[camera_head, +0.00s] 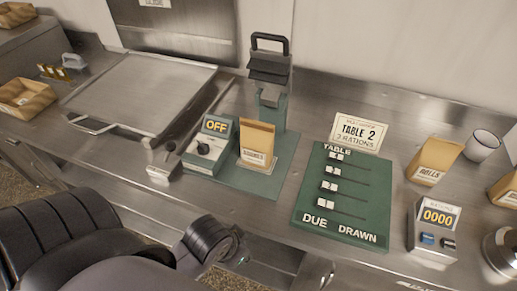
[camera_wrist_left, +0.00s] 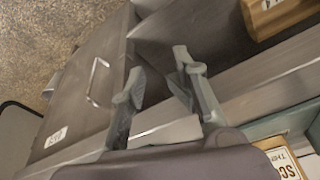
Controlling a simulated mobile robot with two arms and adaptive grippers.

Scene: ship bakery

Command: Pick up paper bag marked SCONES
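A tan paper bag (camera_head: 257,143) stands upright on the green base of a press-like device in the middle of the counter. Its small label is blurred in the head view. In the left wrist view, a tan item (camera_wrist_left: 272,144) at the lower right edge bears a white label starting "SC"; the rest is cut off. My left gripper (camera_wrist_left: 158,68) is open and empty, its two fingers apart over the counter's front edge and drawer fronts. In the head view my left arm is low, in front of the counter. My right gripper is not in view.
A control box reading OFF (camera_head: 208,146) stands just left of the bag. A green TABLE board (camera_head: 343,200) lies to the right, then a ROLLS bag (camera_head: 434,160) and a counter box reading 0000 (camera_head: 435,228). A metal hatch (camera_head: 140,92) lies left.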

